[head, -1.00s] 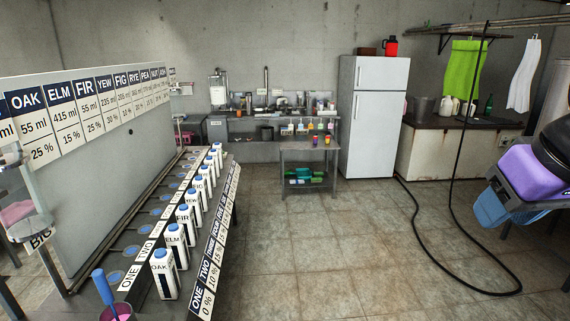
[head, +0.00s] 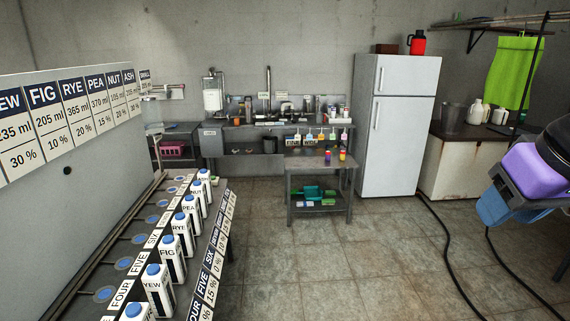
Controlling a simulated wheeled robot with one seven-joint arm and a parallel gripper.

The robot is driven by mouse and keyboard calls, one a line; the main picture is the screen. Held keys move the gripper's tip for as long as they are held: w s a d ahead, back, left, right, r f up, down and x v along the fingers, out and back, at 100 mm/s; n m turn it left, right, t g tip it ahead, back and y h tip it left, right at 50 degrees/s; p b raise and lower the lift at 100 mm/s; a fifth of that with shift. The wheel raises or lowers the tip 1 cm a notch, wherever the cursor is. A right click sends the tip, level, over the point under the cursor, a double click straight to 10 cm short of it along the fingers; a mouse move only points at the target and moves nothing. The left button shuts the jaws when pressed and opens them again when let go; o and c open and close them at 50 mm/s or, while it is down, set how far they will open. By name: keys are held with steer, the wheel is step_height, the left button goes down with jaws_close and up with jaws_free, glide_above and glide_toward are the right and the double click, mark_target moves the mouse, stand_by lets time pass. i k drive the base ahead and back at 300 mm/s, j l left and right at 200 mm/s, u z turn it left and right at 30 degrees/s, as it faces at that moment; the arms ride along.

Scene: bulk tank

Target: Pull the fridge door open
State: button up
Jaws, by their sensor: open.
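The fridge (head: 396,135) is a tall white two-door unit standing against the back wall, right of centre in the head view. It has a short upper door (head: 405,75) and a long lower door (head: 390,150). Both look shut. A slim vertical handle (head: 376,113) shows near the left edge of the lower door, and another (head: 380,79) on the upper door. The fridge is across the room, with nothing of mine touching it. Part of my arm shows at the right edge, but I cannot make out my gripper's fingers there.
A slanted rack (head: 120,255) with labelled cartons fills the left front below a sign board (head: 60,130). A small table (head: 320,175) stands left of the fridge, a counter (head: 460,165) right of it. A black hose (head: 445,240) crosses the tiled floor, which is otherwise open ahead.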

mark_target(398, 129)
steer(key=i, duration=1.8)
steer(key=i+z, duration=0.1)
steer(key=i, duration=0.4)
steer(key=i+j+z, duration=0.1)
steer(key=i, duration=0.4)
steer(key=i+j+z, duration=0.1)
steer(key=i, duration=0.4)
steer(key=i+z, duration=0.2)
steer(key=k+j, duration=0.05)
steer(key=k, duration=0.05)
